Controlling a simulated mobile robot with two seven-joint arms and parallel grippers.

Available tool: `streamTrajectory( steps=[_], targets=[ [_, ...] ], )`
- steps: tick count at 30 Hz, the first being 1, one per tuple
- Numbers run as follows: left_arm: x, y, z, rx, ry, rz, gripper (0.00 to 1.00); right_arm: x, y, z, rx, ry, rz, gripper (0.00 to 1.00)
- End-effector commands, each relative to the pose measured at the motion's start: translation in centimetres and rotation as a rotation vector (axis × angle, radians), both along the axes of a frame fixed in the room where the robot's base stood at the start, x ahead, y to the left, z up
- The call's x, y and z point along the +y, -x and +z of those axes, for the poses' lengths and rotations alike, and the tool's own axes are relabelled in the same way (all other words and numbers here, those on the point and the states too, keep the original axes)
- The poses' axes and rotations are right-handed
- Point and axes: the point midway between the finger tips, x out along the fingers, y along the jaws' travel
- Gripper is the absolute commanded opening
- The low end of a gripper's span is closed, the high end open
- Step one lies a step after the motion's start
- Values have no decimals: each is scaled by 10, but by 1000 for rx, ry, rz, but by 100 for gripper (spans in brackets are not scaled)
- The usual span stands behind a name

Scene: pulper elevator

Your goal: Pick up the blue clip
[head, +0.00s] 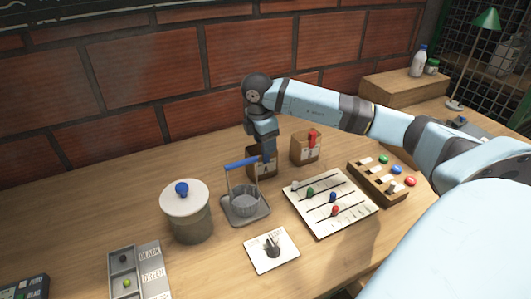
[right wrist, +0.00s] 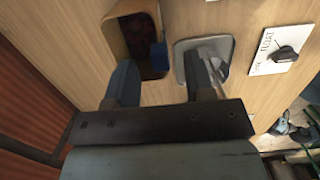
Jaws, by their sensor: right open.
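A small wooden box (head: 262,170) stands on the table behind the metal basket. My right gripper (head: 265,152) points down just above this box and hides much of its opening. In the right wrist view the box (right wrist: 114,18) has a dark inside, with a blue piece, seemingly the blue clip (right wrist: 158,54), at its right side. My right gripper (right wrist: 165,78) is open and empty, one finger in front of the box and the other in front of the basket's tray. The clip shows beyond the gap between the fingers. My left gripper is out of view.
The basket (head: 245,203) with a raised blue handle stands close in front of the box. A second box (head: 305,149) holds a red clip (head: 312,138). A lidded pot (head: 188,215), dial plate (head: 271,252), slider board (head: 330,203) and button block (head: 377,178) stand around.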

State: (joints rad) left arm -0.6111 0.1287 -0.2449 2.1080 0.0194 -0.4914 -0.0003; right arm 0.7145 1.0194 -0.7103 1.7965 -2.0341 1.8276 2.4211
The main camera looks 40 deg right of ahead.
Motion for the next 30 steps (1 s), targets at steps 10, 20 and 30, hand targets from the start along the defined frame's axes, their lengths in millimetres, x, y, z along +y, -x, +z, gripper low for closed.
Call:
streamTrajectory(
  steps=[10,20,30],
  targets=[
    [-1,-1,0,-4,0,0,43,-2,1,-24,-1,-1,1,49],
    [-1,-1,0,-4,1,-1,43,-2,1,-23,-1,0,1,0],
    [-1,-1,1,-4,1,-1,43,-3,1,-23,-1,0,0,0]
  ],
)
